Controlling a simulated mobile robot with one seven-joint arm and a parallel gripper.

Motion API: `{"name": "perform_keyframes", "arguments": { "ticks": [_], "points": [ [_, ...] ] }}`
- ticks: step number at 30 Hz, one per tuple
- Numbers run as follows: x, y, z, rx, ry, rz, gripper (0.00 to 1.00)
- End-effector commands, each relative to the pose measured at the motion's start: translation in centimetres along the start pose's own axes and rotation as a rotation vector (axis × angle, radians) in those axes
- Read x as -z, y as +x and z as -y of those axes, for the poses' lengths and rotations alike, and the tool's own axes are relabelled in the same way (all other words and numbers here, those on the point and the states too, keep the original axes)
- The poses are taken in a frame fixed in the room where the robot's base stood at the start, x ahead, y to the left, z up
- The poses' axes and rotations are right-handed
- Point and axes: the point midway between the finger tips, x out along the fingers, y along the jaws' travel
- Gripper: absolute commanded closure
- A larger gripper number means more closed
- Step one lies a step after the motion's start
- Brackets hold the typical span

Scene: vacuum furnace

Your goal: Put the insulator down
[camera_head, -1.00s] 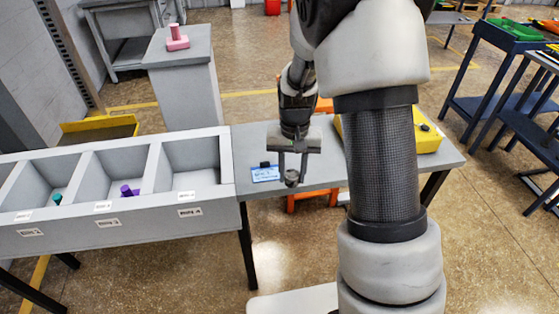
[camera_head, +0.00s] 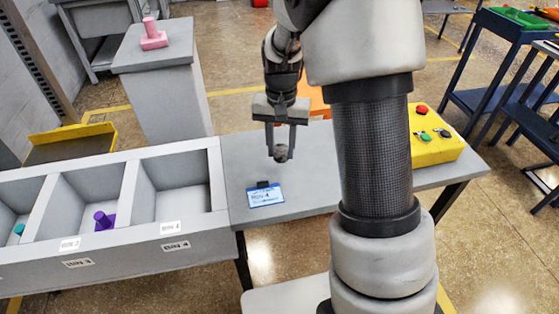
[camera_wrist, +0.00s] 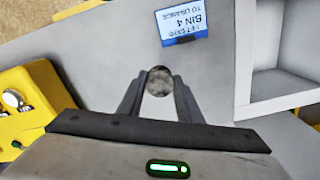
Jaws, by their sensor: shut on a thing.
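My gripper (camera_head: 280,157) is shut on a small grey, round-ended insulator (camera_head: 281,153) and holds it above the grey table (camera_head: 315,172). The insulator also shows between the fingertips in the wrist view (camera_wrist: 159,81), apart from any surface as far as I can tell. A blue and white card (camera_head: 265,197) reading "BIN 4" sits on the table, left of and nearer than the gripper in the head view. The rightmost visible compartment, bin 4 (camera_head: 178,203), left of the table, looks empty.
A purple piece (camera_head: 103,220) and a teal piece (camera_head: 18,229) lie in other compartments. A yellow control box (camera_head: 432,145) with buttons stands at the table's right. A pink piece (camera_head: 153,38) stands on a grey pedestal (camera_head: 165,85). The table's middle is clear.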

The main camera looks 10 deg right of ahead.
Motion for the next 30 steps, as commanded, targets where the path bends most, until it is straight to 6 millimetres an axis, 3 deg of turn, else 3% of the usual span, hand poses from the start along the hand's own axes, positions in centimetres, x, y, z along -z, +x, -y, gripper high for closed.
{"name": "perform_keyframes", "arguments": {
  "ticks": [13,25,26,28,30],
  "points": [
    [0.0,5.1,0.0,0.000,0.000,0.001,0.92],
    [0.0,5.8,0.0,0.001,0.000,-0.001,0.92],
    [0.0,5.7,0.0,0.001,0.000,-0.001,0.63],
    [0.0,5.7,0.0,0.001,0.000,-0.001,0.51],
    [0.0,5.7,0.0,0.001,0.000,-0.001,0.49]
  ]
}}
